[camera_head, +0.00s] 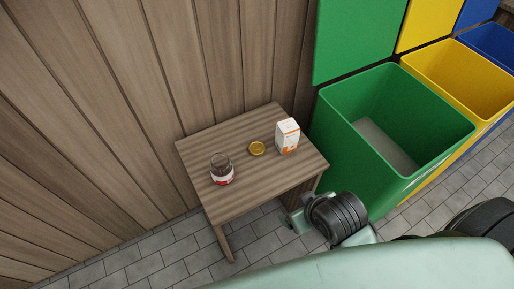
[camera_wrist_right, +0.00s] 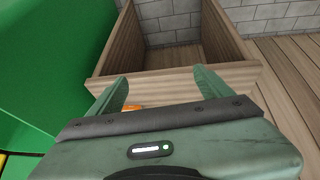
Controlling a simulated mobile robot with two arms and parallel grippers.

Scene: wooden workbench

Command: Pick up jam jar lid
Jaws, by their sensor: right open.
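The gold jam jar lid (camera_head: 257,148) lies flat on a small wooden table (camera_head: 240,200) in the head view. The open glass jam jar (camera_head: 222,170) with a red and white label stands upright to the left of the lid. My right gripper (camera_wrist_right: 160,76) shows in the right wrist view with its two green fingers spread apart and nothing seen held. The lid cannot be made out in the wrist view.
A white and orange carton (camera_head: 287,136) stands right of the lid. Green (camera_head: 345,150) and yellow (camera_head: 470,105) bins stand beside the table. In the wrist view are a green surface (camera_wrist_right: 40,60), an open wooden box-like structure (camera_wrist_right: 180,84) and a small orange patch (camera_wrist_right: 132,108).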

